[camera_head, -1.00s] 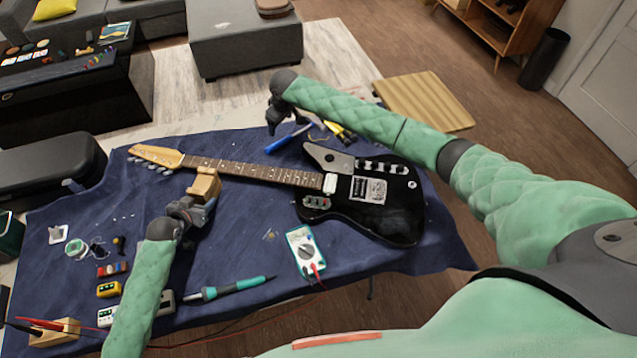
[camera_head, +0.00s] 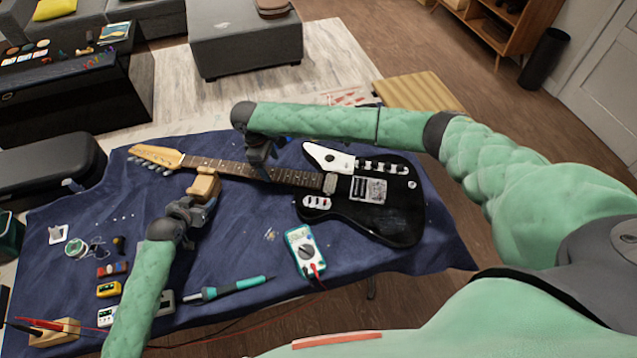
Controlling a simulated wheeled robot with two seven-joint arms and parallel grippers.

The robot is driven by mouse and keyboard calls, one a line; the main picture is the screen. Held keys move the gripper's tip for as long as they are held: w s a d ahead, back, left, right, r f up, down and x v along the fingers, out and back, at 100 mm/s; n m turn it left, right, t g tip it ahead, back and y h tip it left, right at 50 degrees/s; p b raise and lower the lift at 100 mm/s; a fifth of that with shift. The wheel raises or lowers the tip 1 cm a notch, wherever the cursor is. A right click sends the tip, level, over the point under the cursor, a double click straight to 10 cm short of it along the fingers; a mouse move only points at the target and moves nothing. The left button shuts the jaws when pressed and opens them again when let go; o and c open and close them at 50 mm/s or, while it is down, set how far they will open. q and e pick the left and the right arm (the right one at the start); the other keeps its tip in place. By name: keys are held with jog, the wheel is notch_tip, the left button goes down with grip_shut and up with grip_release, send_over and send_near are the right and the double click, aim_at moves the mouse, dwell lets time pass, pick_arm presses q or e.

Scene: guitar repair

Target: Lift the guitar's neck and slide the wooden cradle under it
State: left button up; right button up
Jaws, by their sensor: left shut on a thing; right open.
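The black electric guitar (camera_head: 385,215) lies on the blue cloth, its body at the right and its neck (camera_head: 225,168) pointing left to a pale wooden headstock (camera_head: 158,155). The wooden cradle (camera_head: 204,187) is a small light-brown block at the near side of the neck, close to the headstock end. My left gripper (camera_head: 195,207) is shut on the cradle from the near side. I cannot tell whether the cradle touches the neck. My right gripper (camera_head: 262,158) is open above the neck, between the cradle and the body; its fingertips are partly hidden.
A multimeter (camera_head: 305,250) and a soldering iron (camera_head: 230,288) lie on the near side of the blue cloth (camera_head: 235,240). Small boxes and a spool (camera_head: 76,247) lie at the left. A black case (camera_head: 48,172) stands at the left edge.

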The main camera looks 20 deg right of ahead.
aim_at(274, 173)
jog(key=shift+s+d+f, duration=0.1)
jog(key=shift+d+f, duration=0.05)
jog(key=shift+f, duration=0.75)
jog(key=shift+s+d+f, duration=0.1)
jog(key=shift+d+f, duration=0.1)
jog(key=shift+f, duration=0.7)
jog(key=shift+s+d+f, duration=0.1)
jog(key=shift+d+f, duration=0.05)
jog(key=shift+f, duration=0.75)
jog(key=c, duration=1.5)
